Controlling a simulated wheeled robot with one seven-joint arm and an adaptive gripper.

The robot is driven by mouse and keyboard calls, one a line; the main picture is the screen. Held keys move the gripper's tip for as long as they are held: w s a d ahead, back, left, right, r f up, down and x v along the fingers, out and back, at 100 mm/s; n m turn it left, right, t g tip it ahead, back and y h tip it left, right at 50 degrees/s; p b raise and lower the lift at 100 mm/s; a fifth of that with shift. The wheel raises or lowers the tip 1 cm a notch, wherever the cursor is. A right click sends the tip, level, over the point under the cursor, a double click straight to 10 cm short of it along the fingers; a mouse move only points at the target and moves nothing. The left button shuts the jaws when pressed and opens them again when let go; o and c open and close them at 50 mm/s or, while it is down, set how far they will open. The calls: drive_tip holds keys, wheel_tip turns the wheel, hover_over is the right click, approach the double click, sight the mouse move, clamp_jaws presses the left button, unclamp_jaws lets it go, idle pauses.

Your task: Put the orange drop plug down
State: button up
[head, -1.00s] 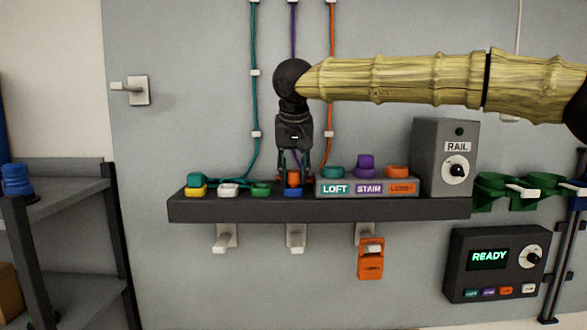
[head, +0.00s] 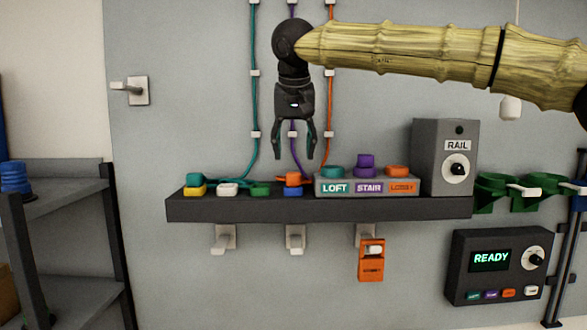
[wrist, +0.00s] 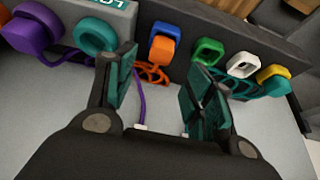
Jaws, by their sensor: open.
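The orange drop plug (head: 292,178) sits on top of the blue socket (head: 293,192) on the dark shelf, with its orange cord beside it. In the wrist view the orange plug (wrist: 162,48) shows against the blue socket (wrist: 166,29), apart from the fingers. My gripper (head: 295,155) is open and empty, pointing down above the plug in the head view. Its two fingers also show spread in the wrist view (wrist: 158,90), with nothing between them.
On the shelf (head: 320,208), a teal plug (head: 194,179) sits on a yellow socket (head: 195,191), near white (head: 228,190) and green (head: 260,190) sockets. The labelled LOFT, STAIR, LOBBY block (head: 368,188) and grey RAIL box (head: 443,155) stand right. Hooks are below; one holds an orange tag (head: 371,265).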

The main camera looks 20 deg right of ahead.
drive_tip(key=shift+b+v, duration=0.55)
drive_tip(key=shift+v, duration=2.05)
